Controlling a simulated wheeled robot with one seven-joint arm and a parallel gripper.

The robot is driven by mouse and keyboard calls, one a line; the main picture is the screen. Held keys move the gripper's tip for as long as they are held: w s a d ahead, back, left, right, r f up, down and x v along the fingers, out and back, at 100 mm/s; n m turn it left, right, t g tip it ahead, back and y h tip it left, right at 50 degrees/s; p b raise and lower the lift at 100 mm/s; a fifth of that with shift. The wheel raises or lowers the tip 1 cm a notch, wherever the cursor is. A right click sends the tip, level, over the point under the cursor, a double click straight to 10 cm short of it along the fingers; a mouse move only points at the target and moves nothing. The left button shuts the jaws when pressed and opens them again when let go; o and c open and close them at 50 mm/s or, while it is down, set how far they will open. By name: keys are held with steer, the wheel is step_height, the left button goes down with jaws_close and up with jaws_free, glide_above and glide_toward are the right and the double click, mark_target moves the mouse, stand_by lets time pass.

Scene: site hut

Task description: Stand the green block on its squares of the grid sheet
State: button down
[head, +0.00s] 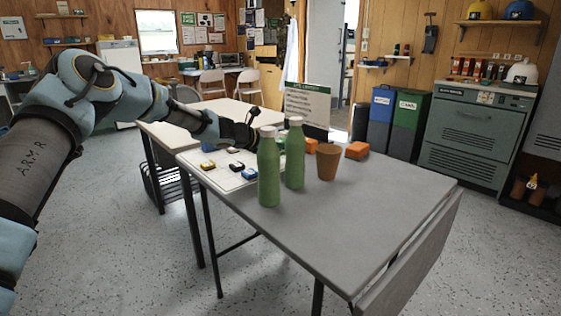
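The white grid sheet (222,182) lies on the far left part of the grey table, partly hidden by a green bottle. I cannot pick out the green block for certain; the bottles and my gripper cover part of that area. My gripper (252,128) is above the sheet's far right side, behind the nearer bottle's cap in this view. It is dark and small here, and I cannot see whether its fingers are open or hold anything.
Two green bottles (268,172) (295,158) stand upright at the sheet's right. The table's near right part (360,215) is clear. A pale table (215,112) adjoins behind.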

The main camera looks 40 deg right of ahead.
steer(key=shift+f+b, duration=0.3)
steer(key=shift+f, duration=1.75)
steer(key=shift+f, duration=0.1)
steer(key=shift+c, duration=1.6)
jaws_free()
steer(key=b+v, duration=0.2)
steer(key=v, duration=1)
steer(key=shift+a, duration=0.1)
